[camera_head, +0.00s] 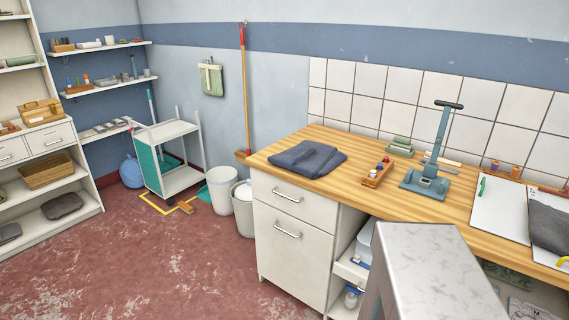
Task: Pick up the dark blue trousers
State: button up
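The dark blue trousers (306,157) lie folded on the wooden worktop (334,188), near its left end. They rest flat, with nothing on top of them. My gripper is not in view, so I cannot see whether it is open or shut.
A small wooden box of bottles (377,173) and a blue-grey upright press tool (432,165) stand right of the trousers. White boards (497,208) and a grey cloth (548,226) lie at the right. A white trolley (168,160) and bins (221,190) stand left. Red floor is clear in front.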

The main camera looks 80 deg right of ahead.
aim_at(312, 159)
jog(key=u, duration=0.45)
jog(key=k, duration=1.3)
jog(key=z, duration=0.95)
jog(key=i, duration=0.75)
